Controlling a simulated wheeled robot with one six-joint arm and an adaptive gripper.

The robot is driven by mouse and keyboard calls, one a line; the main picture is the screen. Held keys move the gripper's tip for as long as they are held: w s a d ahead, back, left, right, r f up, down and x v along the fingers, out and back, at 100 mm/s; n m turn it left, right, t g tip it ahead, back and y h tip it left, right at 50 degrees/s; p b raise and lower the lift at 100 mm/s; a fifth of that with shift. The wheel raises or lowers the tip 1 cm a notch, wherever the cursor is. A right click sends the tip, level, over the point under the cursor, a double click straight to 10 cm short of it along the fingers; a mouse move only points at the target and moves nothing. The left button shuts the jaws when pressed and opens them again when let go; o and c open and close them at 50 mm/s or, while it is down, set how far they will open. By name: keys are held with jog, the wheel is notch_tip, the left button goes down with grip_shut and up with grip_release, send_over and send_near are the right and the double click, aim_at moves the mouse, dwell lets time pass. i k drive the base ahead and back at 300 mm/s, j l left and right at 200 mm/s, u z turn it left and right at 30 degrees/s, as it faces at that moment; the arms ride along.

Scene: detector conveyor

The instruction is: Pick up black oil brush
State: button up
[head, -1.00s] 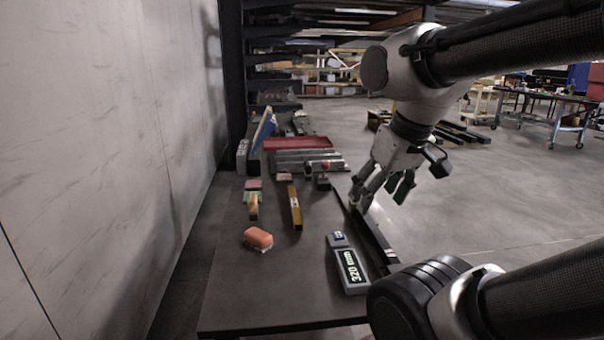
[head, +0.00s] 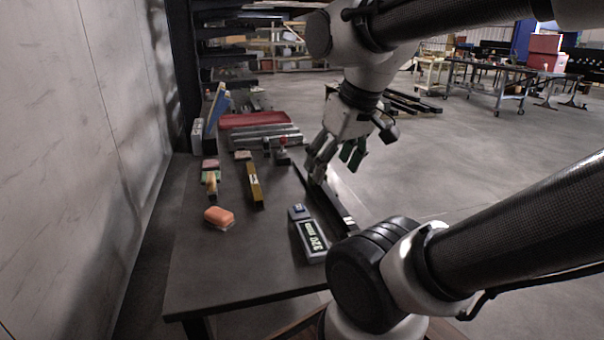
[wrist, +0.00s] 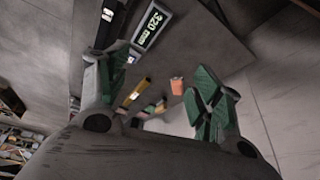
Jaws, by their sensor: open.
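I cannot pick out a black oil brush with certainty. A long black bar (head: 335,205) lies along the right edge of the dark table (head: 215,270); what it is I cannot tell. A small brush-like thing with a tan handle (head: 211,184) lies on the left of the table. My gripper (head: 335,167) is open, with green pads, above the right table edge near the bar's far end. In the wrist view my open gripper (wrist: 155,80) has nothing between its fingers.
A grey box marked 320 mm (head: 311,241), a yellow level (head: 254,185) and an orange block (head: 218,216) lie on the table. A red tray (head: 252,119) and metal bars are at the back. A wall (head: 70,150) stands left; the front of the table is clear.

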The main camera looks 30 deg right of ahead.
aim_at(266, 142)
jog(key=l+z, duration=0.2)
jog(key=z, duration=1.05)
jog(key=i+l+z, duration=0.1)
jog(key=l+z, duration=0.15)
jog(key=l, duration=0.15)
jog(key=i+l+z, duration=0.25)
jog(key=l, duration=0.15)
jog(key=i+l+z, duration=0.1)
jog(key=l+z, duration=0.15)
jog(key=i+l+z, duration=0.2)
jog(key=l, duration=0.2)
jog(key=i+l+z, duration=0.35)
jog(key=i+l, duration=0.15)
jog(key=i, duration=0.25)
jog(key=i+u, duration=0.4)
jog(key=i+l+u, duration=0.1)
jog(key=i+u, duration=0.2)
jog(key=u, duration=0.15)
jog(key=i+j+u, duration=0.15)
jog(key=i+u, duration=0.8)
jog(key=i+l+u, duration=0.2)
jog(key=i, duration=0.95)
jog(key=i+u, duration=0.7)
jog(key=i, duration=0.05)
